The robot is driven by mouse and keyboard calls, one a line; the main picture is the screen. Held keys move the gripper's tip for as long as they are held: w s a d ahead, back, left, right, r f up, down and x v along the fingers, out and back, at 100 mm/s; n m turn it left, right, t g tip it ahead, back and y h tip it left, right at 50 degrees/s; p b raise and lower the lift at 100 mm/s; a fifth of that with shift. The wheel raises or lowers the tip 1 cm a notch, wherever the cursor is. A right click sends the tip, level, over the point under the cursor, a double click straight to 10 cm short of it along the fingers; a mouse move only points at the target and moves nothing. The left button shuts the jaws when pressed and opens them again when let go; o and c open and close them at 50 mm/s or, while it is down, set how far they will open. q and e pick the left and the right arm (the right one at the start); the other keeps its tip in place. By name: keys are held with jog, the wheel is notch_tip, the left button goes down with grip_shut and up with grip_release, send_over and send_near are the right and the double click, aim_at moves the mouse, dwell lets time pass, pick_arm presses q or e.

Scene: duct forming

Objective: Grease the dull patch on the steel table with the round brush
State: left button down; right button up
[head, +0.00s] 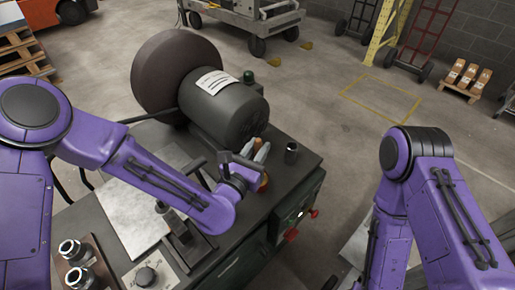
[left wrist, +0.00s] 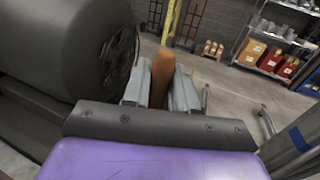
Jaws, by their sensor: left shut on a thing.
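My left gripper (head: 262,153) is over the right part of the dark bench, beside the motor. It is shut on a brown wooden handle, which I take to be the round brush; the handle shows between the fingers in the left wrist view (left wrist: 162,76). The brush's bristles cannot be made out. A pale, mottled steel plate (head: 118,215) lies on the bench to the left, partly hidden by my left arm. I cannot make out a distinct dull patch on it. My right gripper is out of view; only its arm shows at the right.
A dark motor (head: 222,112) with a large brown wheel (head: 165,75) stands at the bench's back. A small dark cup (head: 291,153) stands near the right edge.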

pick_arm(q)
notch_tip(320, 180, up, 7)
jog(key=p, duration=0.5)
dwell(0.8)
